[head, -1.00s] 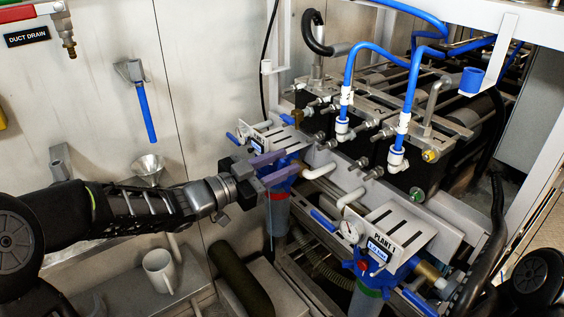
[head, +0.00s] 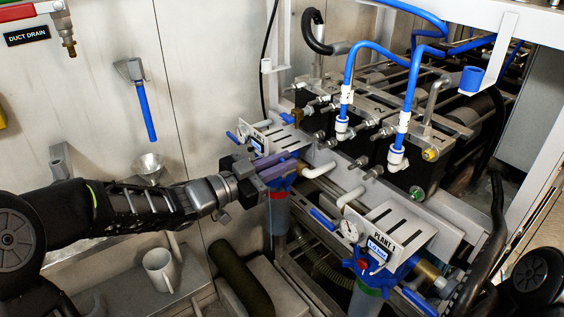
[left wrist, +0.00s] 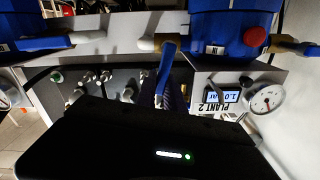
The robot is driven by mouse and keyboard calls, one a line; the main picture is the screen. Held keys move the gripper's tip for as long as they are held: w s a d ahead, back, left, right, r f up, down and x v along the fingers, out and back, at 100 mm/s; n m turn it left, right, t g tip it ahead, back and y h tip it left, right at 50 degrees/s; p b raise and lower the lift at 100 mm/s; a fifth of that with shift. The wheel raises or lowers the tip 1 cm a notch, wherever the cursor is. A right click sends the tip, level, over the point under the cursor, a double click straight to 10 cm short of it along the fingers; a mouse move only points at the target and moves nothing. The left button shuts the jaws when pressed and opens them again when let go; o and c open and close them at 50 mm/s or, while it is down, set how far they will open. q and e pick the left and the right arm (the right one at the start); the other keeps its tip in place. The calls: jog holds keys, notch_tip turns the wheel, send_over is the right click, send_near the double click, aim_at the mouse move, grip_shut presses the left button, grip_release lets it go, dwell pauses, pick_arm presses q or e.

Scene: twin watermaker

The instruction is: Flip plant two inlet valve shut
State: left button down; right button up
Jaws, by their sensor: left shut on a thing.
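The plant two unit has a blue filter head (left wrist: 225,38) with a red button, and its "PLANT 2" plate (left wrist: 218,118) is upside down in the left wrist view. In the head view its plate (head: 258,139) stands just behind my left gripper (head: 288,165). My left gripper is shut on a blue valve lever (left wrist: 167,58) beside the filter head; the fingers (left wrist: 165,95) reach it from below in the left wrist view. In the head view the fingers hide the lever and part of the filter head. My right gripper is not in view.
A white pipe (head: 318,171) lies close to the right of my left fingertips. The plant 1 unit (head: 384,245) stands in front right, with blue levers (head: 323,219). Blue hoses (head: 347,70) rise behind. A white mug (head: 159,270) sits on the shelf at left.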

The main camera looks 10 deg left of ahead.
pick_arm(q)
jog(key=n+p, duration=0.1)
jog(key=a+n+p, duration=0.1)
jog(key=p, duration=0.1)
jog(key=shift+w+r+p, duration=0.3)
jog(key=shift+w+r, duration=0.05)
jog(key=shift+w, duration=0.05)
jog(key=shift+f+n, duration=0.2)
jog(key=shift+n, duration=0.3)
jog(key=c, duration=1.4)
grip_release()
jog(key=shift+c, duration=0.2)
